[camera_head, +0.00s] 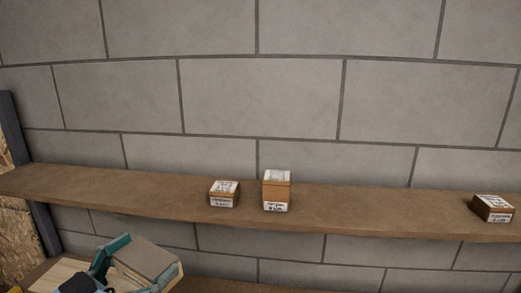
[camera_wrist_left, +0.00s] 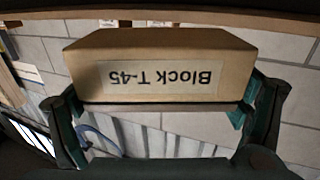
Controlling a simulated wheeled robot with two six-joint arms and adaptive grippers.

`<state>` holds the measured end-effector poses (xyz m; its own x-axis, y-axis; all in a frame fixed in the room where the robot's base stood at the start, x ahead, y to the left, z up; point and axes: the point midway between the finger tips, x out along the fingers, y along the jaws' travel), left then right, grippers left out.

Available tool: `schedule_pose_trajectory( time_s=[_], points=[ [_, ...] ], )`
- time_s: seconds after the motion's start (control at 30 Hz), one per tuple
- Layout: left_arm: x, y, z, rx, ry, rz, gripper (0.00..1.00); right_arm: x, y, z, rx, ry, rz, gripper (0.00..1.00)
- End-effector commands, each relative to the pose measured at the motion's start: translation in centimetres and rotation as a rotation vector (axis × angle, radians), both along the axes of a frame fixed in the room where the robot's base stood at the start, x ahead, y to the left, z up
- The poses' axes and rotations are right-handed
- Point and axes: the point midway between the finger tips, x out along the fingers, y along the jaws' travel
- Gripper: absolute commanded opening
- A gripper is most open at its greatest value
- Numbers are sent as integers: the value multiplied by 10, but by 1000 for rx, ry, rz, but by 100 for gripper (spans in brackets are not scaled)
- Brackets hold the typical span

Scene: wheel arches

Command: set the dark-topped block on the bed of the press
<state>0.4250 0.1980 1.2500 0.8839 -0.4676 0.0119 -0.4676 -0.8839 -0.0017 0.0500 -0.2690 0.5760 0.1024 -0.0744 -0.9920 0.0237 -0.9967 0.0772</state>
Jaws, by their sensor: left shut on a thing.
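My left gripper (camera_head: 143,264), with teal fingers, is at the bottom left of the head view, in front of and below the shelf. It is shut on a block (camera_head: 148,255) with a dull grey-brown top and paler wooden sides. In the left wrist view the block (camera_wrist_left: 160,50) sits between the fingers of the left gripper (camera_wrist_left: 160,108), and its white label reads "Block T-45" upside down. The block looks clear of any surface. I cannot make out the press in either view. My right gripper is not in view.
A brown wooden shelf (camera_head: 350,212) runs along a grey block wall (camera_head: 260,95). On it stand a low labelled box (camera_head: 224,194), a taller one (camera_head: 277,190) and another at the far right (camera_head: 493,209). A dark upright post (camera_head: 16,130) is at the left.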

Motion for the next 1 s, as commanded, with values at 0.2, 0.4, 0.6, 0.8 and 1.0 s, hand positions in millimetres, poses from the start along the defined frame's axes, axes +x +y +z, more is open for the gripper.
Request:
schedule_pose_trajectory(
  time_s=[0.2,0.4,0.6,0.8,1.0],
  points=[
    [-53,-15,-89,-8,9,-20,54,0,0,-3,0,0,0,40],
    [-73,-17,-119,3,7,-13,54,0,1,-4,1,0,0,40],
    [-74,-17,-120,4,7,-14,54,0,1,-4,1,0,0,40],
    [-74,-17,-120,4,7,-14,54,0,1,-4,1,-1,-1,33],
    [-73,-17,-120,5,7,-15,54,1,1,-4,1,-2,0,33]
  ],
)
